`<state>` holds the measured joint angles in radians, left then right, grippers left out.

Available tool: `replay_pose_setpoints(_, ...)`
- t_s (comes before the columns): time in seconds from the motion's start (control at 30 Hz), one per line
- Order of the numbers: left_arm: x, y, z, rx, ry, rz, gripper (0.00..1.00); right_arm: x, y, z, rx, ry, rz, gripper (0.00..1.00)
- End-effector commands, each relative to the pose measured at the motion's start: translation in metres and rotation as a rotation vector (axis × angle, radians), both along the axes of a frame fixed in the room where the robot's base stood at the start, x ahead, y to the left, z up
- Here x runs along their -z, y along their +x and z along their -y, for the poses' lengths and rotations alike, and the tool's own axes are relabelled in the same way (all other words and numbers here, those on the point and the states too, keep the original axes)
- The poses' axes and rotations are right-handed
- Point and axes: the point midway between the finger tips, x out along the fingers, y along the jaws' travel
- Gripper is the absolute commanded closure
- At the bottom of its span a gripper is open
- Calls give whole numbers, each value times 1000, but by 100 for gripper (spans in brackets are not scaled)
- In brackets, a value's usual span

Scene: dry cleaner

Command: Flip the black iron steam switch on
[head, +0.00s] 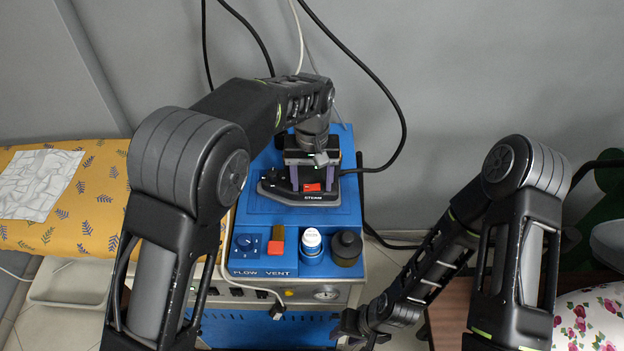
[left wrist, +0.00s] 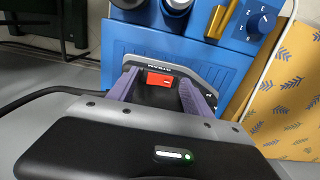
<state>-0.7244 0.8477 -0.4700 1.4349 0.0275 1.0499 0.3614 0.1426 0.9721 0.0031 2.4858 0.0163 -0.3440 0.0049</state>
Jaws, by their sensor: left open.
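The black iron (head: 300,193) rests on top of the blue steam station (head: 255,203), with a red steam switch (head: 312,187) on its side facing me. My left gripper (head: 312,180) reaches down over the iron, its two purple fingers apart on either side of the switch. In the left wrist view the red switch (left wrist: 160,79) shows between the open left fingers (left wrist: 157,88), with nothing held. Whether the fingers touch the iron I cannot tell. My right gripper (head: 362,328) hangs low at the front, right of the station; its fingertips are unclear.
A red-orange switch (head: 276,241), a blue knob (head: 246,243), a white-capped bottle (head: 312,241) and a black cap (head: 346,246) stand along the station's front. A yellow leaf-print board (head: 100,200) lies at left. Black hoses hang behind. Flowered fabric (head: 590,318) lies at right.

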Motion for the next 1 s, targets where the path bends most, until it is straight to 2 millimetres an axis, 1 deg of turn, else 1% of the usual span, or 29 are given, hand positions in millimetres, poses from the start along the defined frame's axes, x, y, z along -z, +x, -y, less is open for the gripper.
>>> replay_pose_setpoints(0.17, -2, 0, 0, 0, 0, 1, 42, 1, 0, 0, 0, 0, 0, 64)
replay_pose_setpoints(0.27, -8, 1, 1, 0, -2, 4, 42, 3, 0, 0, 0, 0, 1, 64)
replay_pose_setpoints(0.37, -19, 1, 1, 1, -3, 4, 42, 6, 0, -1, 0, 1, 2, 64)
replay_pose_setpoints(0.6, -59, 1, 0, -1, -2, 3, 42, 14, 0, -2, 0, 3, 6, 64)
replay_pose_setpoints(0.7, -71, 1, 0, 0, -1, 2, 42, 15, 0, -2, -1, 4, 6, 64)
replay_pose_setpoints(0.83, -78, 0, 0, 0, 0, 1, 42, 16, 0, -2, -1, 4, 7, 64)
replay_pose_setpoints(1.0, -78, 0, 0, 0, 0, 0, 42, 15, 0, -2, -1, 4, 7, 64)
